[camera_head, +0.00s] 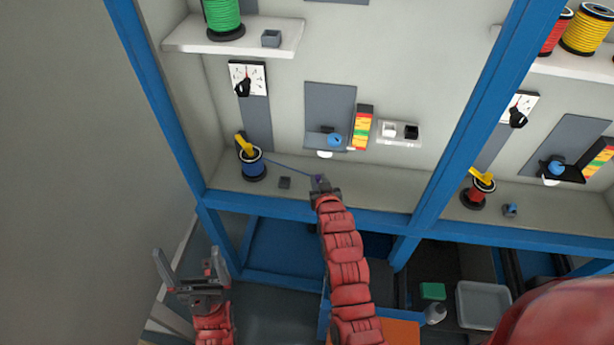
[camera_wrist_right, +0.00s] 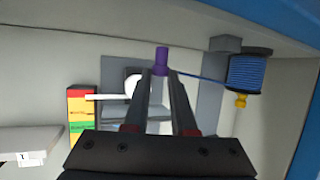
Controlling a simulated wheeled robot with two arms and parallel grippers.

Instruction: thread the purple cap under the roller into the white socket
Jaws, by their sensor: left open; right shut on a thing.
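My right gripper (camera_head: 320,186) is shut on the purple cap (camera_head: 319,178), low in front of the back panel. In the right wrist view the purple cap (camera_wrist_right: 161,60) stands out past the fingertips. A blue cable (camera_wrist_right: 196,77) runs taut from it to the blue spool (camera_wrist_right: 248,72). A blue round part (camera_head: 334,140), perhaps the roller, sits on a dark bracket above the cap. A white round part (camera_head: 324,154) is below that bracket; I cannot tell whether it is the socket. In the wrist view the fingers partly hide it. My left gripper (camera_head: 190,268) is open and empty at lower left.
A coloured scale (camera_head: 362,128) and a white tray (camera_head: 400,134) with a white and a black block are right of the bracket. Blue frame posts (camera_head: 480,95) flank the bay.

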